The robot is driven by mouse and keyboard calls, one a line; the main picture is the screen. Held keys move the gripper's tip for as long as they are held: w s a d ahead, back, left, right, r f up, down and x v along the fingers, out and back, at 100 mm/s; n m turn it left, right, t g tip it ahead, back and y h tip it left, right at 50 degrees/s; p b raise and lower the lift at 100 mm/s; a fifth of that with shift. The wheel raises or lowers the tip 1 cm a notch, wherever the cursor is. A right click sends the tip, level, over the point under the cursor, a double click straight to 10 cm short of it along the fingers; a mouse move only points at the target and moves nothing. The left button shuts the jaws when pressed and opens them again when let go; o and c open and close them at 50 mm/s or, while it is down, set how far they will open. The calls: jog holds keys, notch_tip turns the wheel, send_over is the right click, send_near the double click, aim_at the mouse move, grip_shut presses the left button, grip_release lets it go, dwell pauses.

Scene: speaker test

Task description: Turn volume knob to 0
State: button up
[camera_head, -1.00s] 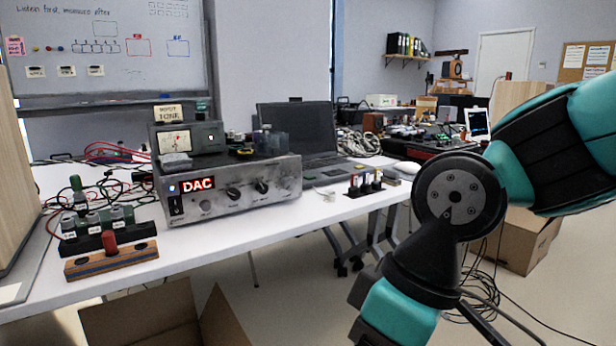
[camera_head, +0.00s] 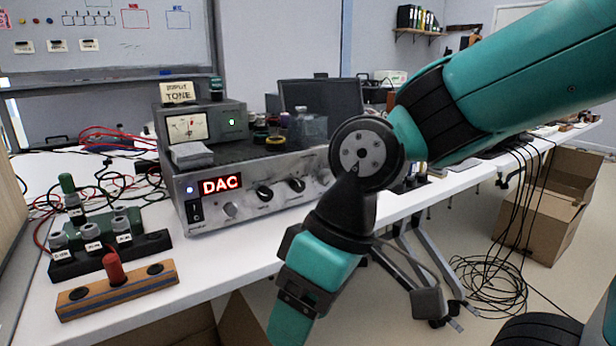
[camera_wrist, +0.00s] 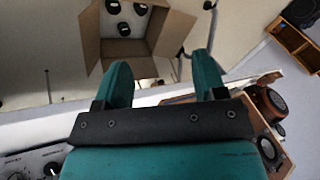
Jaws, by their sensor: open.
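The silver DAC unit (camera_head: 285,206) stands on the white table, its front facing me. Its front shows a lit red DAC display (camera_head: 221,185), a black switch (camera_head: 195,211), a grey knob (camera_head: 231,210) and two dark knobs, one (camera_head: 264,193) left of the other (camera_head: 297,184). I cannot read which is volume or where the pointers stand. My arm covers the unit's right end. My gripper (camera_wrist: 162,78) is open and empty in the wrist view, its teal fingers apart and pointing toward the floor area. A panel with knobs (camera_wrist: 50,168) shows at that view's lower left.
A wooden block with a red peg (camera_head: 113,268) and a dark block with several small posts (camera_head: 109,255) lie left of the unit. A meter box (camera_head: 205,124) sits on top. Cardboard boxes stand on the floor (camera_head: 541,220). The table strip before the unit is clear.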

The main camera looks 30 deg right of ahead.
jog(key=w+d+m+t+y, duration=0.4)
jog(key=w+d+m+t, duration=0.25)
jog(key=w+d, duration=0.5)
jog(key=s+d+r+m+t+h, duration=0.1)
jog(key=d+r+m+t+h, duration=0.2)
jog(key=d, duration=0.6)
jog(key=d+r+m+t+h, duration=0.1)
jog(key=d+r+m+t, duration=0.1)
jog(key=d+m+t, duration=0.45)
jog(key=w+a+f+n+p, duration=0.1)
jog(key=w, duration=0.4)
jog(key=w+a+f+n+g, duration=0.1)
jog(key=w+f, duration=0.1)
jog(key=w, duration=0.3)
jog(key=w+a+f+n+g+p, duration=0.1)
jog(key=w, duration=0.4)
jog(key=shift+w+a+f+p, duration=0.15)
jog(key=shift+w+a+p, duration=0.15)
jog(key=shift+w+a, duration=0.05)
jog(key=c, duration=0.9)
jog(key=shift+n, duration=0.6)
jog(key=o, duration=0.9)
